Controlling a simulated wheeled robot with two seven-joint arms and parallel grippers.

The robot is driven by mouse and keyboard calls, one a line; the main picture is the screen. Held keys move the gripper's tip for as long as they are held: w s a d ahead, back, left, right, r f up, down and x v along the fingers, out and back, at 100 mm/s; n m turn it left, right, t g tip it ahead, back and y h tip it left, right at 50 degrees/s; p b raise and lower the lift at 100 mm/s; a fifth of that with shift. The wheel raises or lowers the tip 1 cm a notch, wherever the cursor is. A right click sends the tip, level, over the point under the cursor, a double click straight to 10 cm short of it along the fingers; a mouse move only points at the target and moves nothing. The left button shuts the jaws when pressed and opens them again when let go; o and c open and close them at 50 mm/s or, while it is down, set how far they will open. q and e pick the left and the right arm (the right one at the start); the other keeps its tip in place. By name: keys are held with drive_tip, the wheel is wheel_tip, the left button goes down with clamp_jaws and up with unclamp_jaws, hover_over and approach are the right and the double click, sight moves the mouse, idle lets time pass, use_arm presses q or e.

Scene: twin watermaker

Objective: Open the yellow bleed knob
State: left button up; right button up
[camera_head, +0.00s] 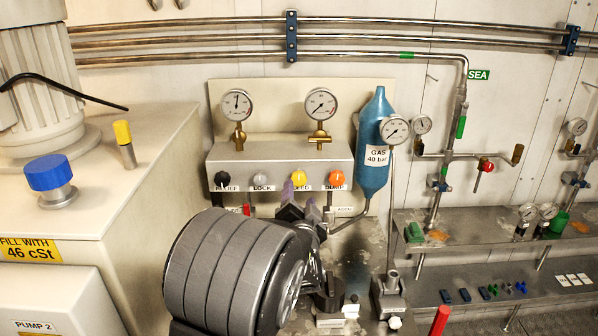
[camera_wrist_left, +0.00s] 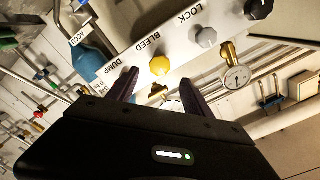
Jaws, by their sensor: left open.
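The yellow bleed knob (camera_head: 299,178) sits on the front of the grey valve block, between the grey LOCK knob (camera_head: 261,180) and the orange DUMP knob (camera_head: 336,178). My left gripper (camera_head: 299,196) is open just below and in front of it, and its fingers partly cover the BLEED label. In the left wrist view the yellow knob (camera_wrist_left: 160,65) lies ahead, roughly between the two dark fingertips (camera_wrist_left: 158,78). The fingers look empty; whether they touch the knob cannot be told. My right gripper is not in view.
The black RELIEF knob (camera_head: 222,180) is at the block's left end. Two gauges (camera_head: 237,104) stand above the block. A blue gas bottle (camera_head: 376,145) stands close at its right. A bench with pump parts (camera_head: 60,190) fills the left. A steel shelf (camera_head: 480,250) is at right.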

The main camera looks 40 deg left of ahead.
sight(299, 181)
use_arm(q)
drive_tip(key=shift+b+x, duration=0.3)
drive_tip(key=shift+x, duration=3.5)
drive_tip(key=shift+c, duration=0.2)
clamp_jaws()
